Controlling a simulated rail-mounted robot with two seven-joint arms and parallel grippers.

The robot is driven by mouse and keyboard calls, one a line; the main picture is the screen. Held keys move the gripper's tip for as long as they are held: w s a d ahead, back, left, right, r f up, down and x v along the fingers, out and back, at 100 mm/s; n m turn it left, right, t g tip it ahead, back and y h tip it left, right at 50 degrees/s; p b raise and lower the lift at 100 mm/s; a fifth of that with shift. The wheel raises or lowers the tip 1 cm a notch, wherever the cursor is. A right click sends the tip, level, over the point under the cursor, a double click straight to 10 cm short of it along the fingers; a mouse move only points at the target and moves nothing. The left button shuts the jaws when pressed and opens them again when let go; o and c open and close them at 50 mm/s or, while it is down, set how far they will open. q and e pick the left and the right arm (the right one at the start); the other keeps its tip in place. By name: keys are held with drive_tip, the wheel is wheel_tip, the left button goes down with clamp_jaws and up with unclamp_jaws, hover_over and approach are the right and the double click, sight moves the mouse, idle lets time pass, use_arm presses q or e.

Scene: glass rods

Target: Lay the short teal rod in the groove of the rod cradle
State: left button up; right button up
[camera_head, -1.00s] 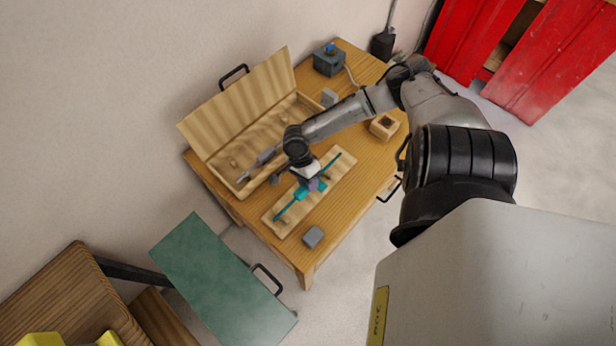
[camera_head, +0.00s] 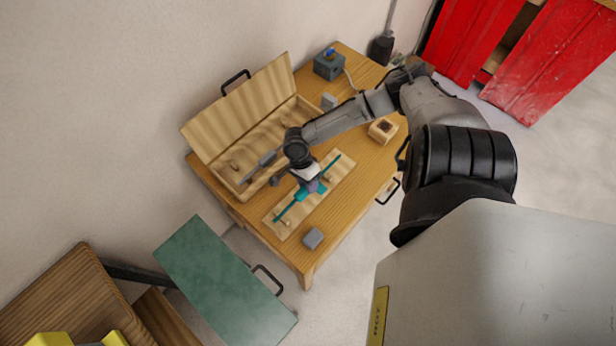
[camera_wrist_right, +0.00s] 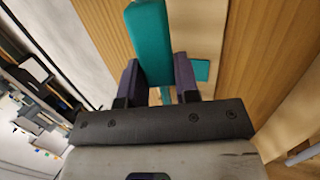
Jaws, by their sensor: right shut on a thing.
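The teal rod (camera_head: 288,209) lies slantwise along a pale wooden board with small pegs (camera_head: 281,231), which I take for the rod cradle. My right gripper (camera_head: 313,186) is over the board's middle, its fingers shut on the rod. In the right wrist view the rod (camera_wrist_right: 150,40) runs between the two dark purple fingers (camera_wrist_right: 158,78). A flat teal patch (camera_wrist_right: 201,70) shows on the board beside the right finger. The groove is hidden, and I cannot tell whether the rod touches the board. My left gripper is not in view.
An open wooden case (camera_head: 225,100) stands left of the board, its lid up. A grey block (camera_head: 313,239) lies near the table's front corner. A small wooden box (camera_head: 383,130) and a grey box with a blue button (camera_head: 329,65) stand farther back.

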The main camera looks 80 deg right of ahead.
idle(0.3)
drive_tip(key=shift+f, duration=0.55)
drive_tip(key=shift+f+p, duration=0.1)
drive_tip(key=shift+p, duration=0.2)
idle(0.4)
drive_tip(key=shift+f, duration=0.2)
drive_tip(key=o, duration=0.8)
drive_tip(key=shift+o, duration=1)
drive_tip(key=v, duration=1.3)
drive_tip(key=shift+r, duration=0.35)
